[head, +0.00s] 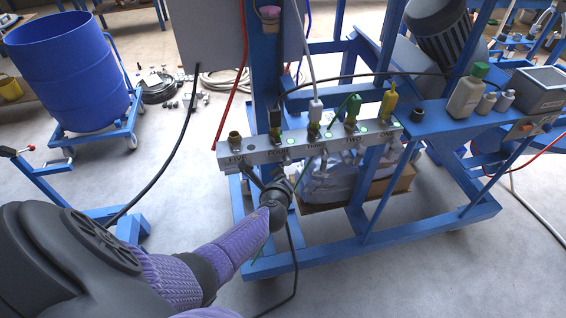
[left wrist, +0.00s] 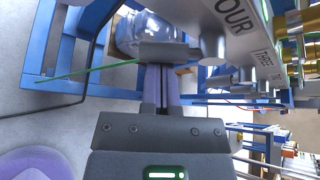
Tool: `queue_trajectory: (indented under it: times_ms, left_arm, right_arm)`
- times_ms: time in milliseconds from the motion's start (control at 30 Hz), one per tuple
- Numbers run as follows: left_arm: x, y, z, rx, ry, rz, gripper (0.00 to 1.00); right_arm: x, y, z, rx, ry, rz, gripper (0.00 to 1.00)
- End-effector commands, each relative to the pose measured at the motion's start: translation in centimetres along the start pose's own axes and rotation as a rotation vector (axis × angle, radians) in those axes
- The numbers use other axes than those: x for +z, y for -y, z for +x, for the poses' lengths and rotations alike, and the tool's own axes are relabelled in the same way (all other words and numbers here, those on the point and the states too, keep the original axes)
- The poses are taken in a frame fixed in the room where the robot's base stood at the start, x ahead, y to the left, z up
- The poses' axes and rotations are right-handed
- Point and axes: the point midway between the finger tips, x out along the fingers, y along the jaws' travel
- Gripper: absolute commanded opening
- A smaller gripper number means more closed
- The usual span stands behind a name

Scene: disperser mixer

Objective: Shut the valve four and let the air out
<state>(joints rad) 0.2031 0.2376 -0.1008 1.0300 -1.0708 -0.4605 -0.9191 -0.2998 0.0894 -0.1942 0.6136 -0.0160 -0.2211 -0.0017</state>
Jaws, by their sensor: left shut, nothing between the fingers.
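The grey manifold block (head: 310,145) is fixed to the blue frame, with labels FIVE to ONE from left to right. The label FOUR (head: 276,153) also shows large in the left wrist view (left wrist: 236,20). A grey round fitting (left wrist: 213,45) sits on the underside near FOUR. A black hose connector (head: 275,118) stands on top of the block above FOUR. My left gripper (head: 280,182) is shut and empty, just below the block near FOUR. Its fingers (left wrist: 160,85) also show in the left wrist view. Whether they touch a valve part is unclear. My right gripper is out of view.
A blue drum (head: 65,75) stands on a wheeled cart at the left. Bottles (head: 468,92) and a grey box (head: 536,90) sit on the blue shelf at the right. Hoses hang around the block. A plastic-wrapped carton (head: 335,180) lies behind and below it.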

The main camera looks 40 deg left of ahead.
Motion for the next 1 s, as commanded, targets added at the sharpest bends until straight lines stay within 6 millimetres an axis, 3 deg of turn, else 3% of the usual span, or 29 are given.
queue_trajectory:
  times_ms: [100, 500, 1000]
  left_arm:
    - [0.8, 0.3, -0.4, 0.053, 0.002, 0.09, 0.0]
    - [1.8, 0.0, -1.0, 0.224, 0.002, 0.378, 0.0]
    - [1.5, 0.5, -0.9, 0.242, 0.001, 0.409, 0.0]
  right_arm:
    - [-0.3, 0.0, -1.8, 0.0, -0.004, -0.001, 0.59]
    - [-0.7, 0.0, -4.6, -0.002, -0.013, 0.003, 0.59]
    - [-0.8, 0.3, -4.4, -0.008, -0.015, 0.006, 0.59]
